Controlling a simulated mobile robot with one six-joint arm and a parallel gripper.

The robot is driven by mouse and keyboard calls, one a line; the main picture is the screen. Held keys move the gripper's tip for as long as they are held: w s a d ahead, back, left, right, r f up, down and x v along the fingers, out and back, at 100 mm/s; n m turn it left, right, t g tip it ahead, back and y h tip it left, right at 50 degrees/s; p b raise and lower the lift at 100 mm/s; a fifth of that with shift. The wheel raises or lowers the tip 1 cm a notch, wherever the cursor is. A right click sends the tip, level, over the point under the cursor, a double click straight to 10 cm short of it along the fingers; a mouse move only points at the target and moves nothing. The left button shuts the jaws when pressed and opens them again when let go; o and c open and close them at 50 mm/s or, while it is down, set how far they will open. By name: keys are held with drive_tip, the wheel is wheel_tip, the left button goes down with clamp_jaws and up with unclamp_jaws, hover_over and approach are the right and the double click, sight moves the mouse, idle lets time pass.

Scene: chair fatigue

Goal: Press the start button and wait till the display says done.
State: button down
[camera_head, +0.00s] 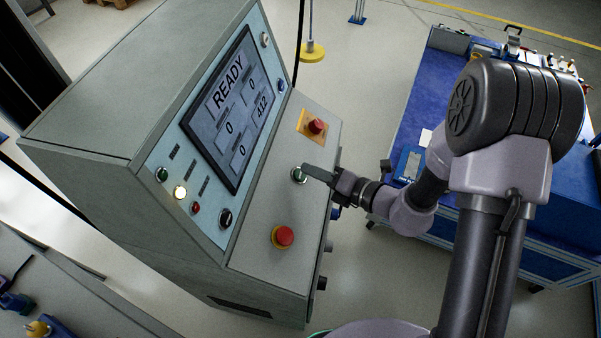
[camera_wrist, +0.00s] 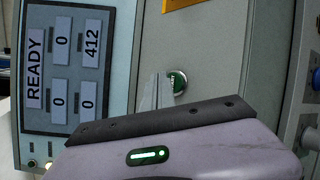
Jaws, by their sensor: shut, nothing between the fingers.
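The display (camera_head: 236,113) on the sloped face of the grey console reads READY, with 0, 0, 0 and 412 in its boxes. It also shows in the wrist view (camera_wrist: 62,70). The green start button (camera_head: 298,174) sits on the console's lower ledge between two red buttons. My gripper (camera_head: 306,169) is shut and empty, its tips close by the green button. In the wrist view, the tips (camera_wrist: 156,88) are just beside the green button (camera_wrist: 177,82), covering part of its edge. I cannot tell whether they touch it.
One red button (camera_head: 316,126) on a yellow plate is above the green button, and another red button (camera_head: 283,236) is below it. Small knobs and a lit lamp (camera_head: 180,192) line the display panel. A blue workbench (camera_head: 400,140) stands at the right.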

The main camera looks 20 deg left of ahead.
drive_tip(key=shift+a+f, duration=0.25)
drive_tip(key=shift+f, duration=0.15)
drive_tip(key=shift+s+a+f+b, duration=0.1)
drive_tip(key=shift+a+f+b, duration=0.1)
drive_tip(key=shift+f+b, duration=0.1)
idle(0.6)
drive_tip(key=shift+d+r+p, duration=0.45)
drive_tip(key=shift+r+p, duration=0.25)
drive_tip(key=shift+p, duration=0.05)
drive_tip(key=d+r+p, duration=0.1)
drive_tip(key=r+p, duration=0.1)
drive_tip(key=d+r+p, duration=0.1)
drive_tip(key=r+p, duration=0.1)
drive_tip(key=shift+w+d+r, duration=0.1)
drive_tip(key=shift+w+d, duration=0.15)
drive_tip(key=shift+d, duration=0.1)
idle(0.6)
